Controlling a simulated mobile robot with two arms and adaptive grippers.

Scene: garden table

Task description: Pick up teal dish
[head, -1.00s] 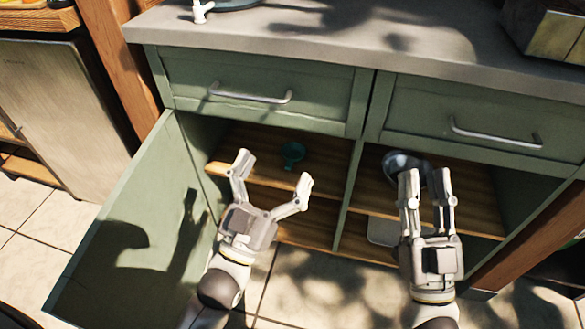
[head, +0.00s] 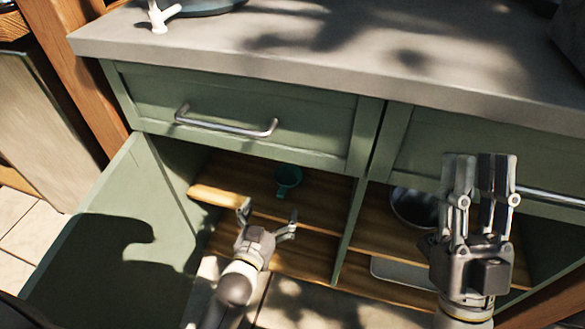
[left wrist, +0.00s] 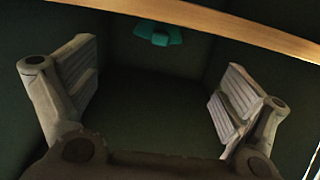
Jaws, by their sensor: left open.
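The teal dish (head: 288,177) sits on the wooden shelf inside the left part of the open green cabinet. It also shows in the left wrist view (left wrist: 158,33), at the top beyond the shelf edge. My left gripper (head: 268,212) is open and empty, in front of the shelf and just below the dish in the head view. Its two fingers stand wide apart in the left wrist view, and the dish is not between them.
The left cabinet door (head: 110,230) stands open beside my left arm. A divider (head: 348,220) splits the cabinet. A metal bowl (head: 412,205) and a pale flat item (head: 400,275) lie in the right part. Drawers with bar handles (head: 225,125) and a grey countertop (head: 300,50) are above.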

